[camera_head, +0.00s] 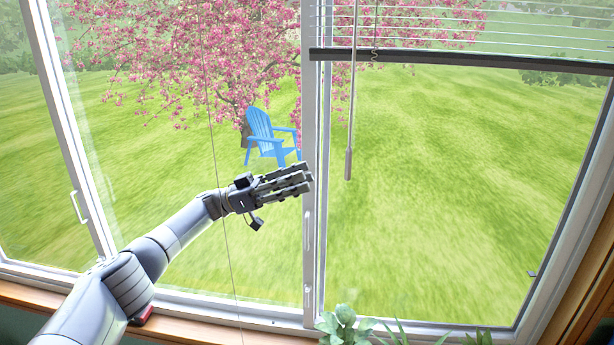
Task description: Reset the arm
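My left arm comes in from the lower left and reaches up to the right in front of a window. My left gripper (306,180) points right, with its tips near the window's white middle post (309,240). Its dark grey fingers lie close together and nearly parallel. From this angle I cannot tell whether they are open or shut, and I see no object in them. I cannot tell whether the gripper touches the post. My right arm and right gripper are not in view.
A raised blind (460,57) hangs at the upper right, with its wand (350,120) to the right of the post. A thin cord (214,160) hangs by my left forearm. A green plant (345,326) stands below. Outside are lawn and a blue chair (268,135).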

